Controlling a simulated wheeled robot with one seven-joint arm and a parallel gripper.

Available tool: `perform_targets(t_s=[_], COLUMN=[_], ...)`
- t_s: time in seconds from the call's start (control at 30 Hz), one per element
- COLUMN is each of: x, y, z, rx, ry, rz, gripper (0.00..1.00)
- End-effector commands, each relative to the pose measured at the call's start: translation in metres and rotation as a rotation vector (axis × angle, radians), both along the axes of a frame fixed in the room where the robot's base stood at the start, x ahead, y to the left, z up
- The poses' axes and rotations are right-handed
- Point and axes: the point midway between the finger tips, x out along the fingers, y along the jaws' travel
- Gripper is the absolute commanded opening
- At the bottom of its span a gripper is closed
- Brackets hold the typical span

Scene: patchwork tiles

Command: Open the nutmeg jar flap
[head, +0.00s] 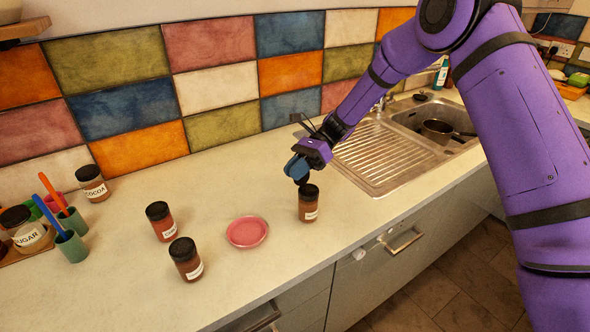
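A brown jar with a black lid (308,205) stands upright on the counter, left of the sink. Its white label is too small to read, so I cannot tell if it is the nutmeg jar. My gripper (297,169), with blue fingers, is right above this jar, close to its lid. A dark shape between fingers and lid could be a flap or part of the gripper. Two similar jars stand to the left: one reddish (162,222) and one brown (186,259), their labels also unreadable here. I cannot tell whether the fingers are open or shut.
A pink saucer (247,231) lies left of the jar under my gripper. A cocoa jar (92,184), a sugar jar (28,237) and a green cup (71,247) stand at the left. The sink (430,122) holds a pan. The counter's front edge is near the jar.

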Motion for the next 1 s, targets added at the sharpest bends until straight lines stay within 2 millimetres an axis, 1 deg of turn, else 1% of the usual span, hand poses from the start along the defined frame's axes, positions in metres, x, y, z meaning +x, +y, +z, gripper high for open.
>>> perform_targets(t_s=[0.13, 0.23, 0.5, 0.7, 0.83, 1.0], x=[0.003, 0.011, 0.043, 0.063, 0.069, 0.071], y=[-0.003, -0.01, -0.043, -0.062, -0.069, -0.072], z=[0.002, 0.006, 0.024, 0.034, 0.038, 0.04], rx=[0.001, 0.002, 0.001, 0.0, 0.0, -0.001], ry=[-0.001, -0.001, -0.002, 0.0, 0.0, 0.001], rz=[-0.001, -0.003, -0.002, -0.001, 0.0, 0.0], gripper=[0.14, 0.14, 0.14, 0.14, 0.14, 0.14])
